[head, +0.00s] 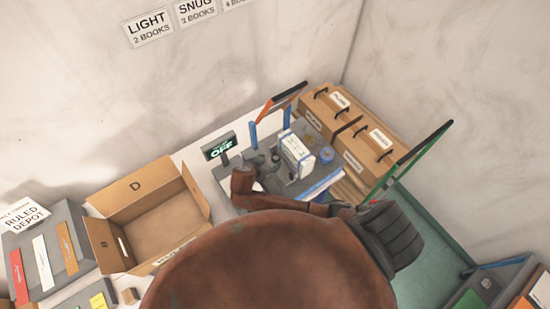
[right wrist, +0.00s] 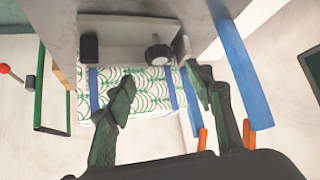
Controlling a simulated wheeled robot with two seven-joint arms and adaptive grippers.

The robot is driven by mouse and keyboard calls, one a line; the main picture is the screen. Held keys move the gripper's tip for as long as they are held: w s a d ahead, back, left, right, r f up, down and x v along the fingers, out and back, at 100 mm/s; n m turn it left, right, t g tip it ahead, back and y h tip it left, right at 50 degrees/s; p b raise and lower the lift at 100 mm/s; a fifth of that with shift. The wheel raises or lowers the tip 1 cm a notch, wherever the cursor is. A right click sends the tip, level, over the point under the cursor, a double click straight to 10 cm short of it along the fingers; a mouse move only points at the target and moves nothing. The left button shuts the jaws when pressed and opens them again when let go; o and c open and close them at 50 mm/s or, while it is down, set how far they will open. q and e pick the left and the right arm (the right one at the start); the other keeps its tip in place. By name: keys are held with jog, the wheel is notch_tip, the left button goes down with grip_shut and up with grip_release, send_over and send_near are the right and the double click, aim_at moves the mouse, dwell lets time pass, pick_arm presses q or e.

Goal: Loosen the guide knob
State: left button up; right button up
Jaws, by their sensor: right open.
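The guide knob (right wrist: 158,55), black and round with a ridged rim, sits on a grey bracket in the right wrist view. A black block (right wrist: 88,47) is on the same bracket to its left. My right gripper (right wrist: 163,80) is open, its dark green fingers spread on either side below the knob, with no clear contact. A white block with green arcs (right wrist: 148,90) shows behind the fingers. In the head view my right gripper (head: 267,163) is at the left side of the sewing station (head: 318,180); the knob cannot be made out there. My left gripper is not in view.
A sign reading OFF (head: 219,147) stands left of the station. An open cardboard box (head: 150,212) is farther left. Closed boxes (head: 345,125) stand behind, and a green frame (head: 410,160) is at right. Blue bars (right wrist: 243,75) run beside the bracket.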

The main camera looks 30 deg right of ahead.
aim_at(276, 158)
jog(key=p+x, duration=0.1)
jog(key=x, duration=0.5)
jog(key=shift+d, duration=0.1)
jog(key=shift+w+d+f, duration=0.2)
jog(key=shift+d+f, duration=0.05)
jog(key=shift+f, duration=0.2)
jog(key=c, duration=1.2)
jog(key=shift+o, duration=0.2)
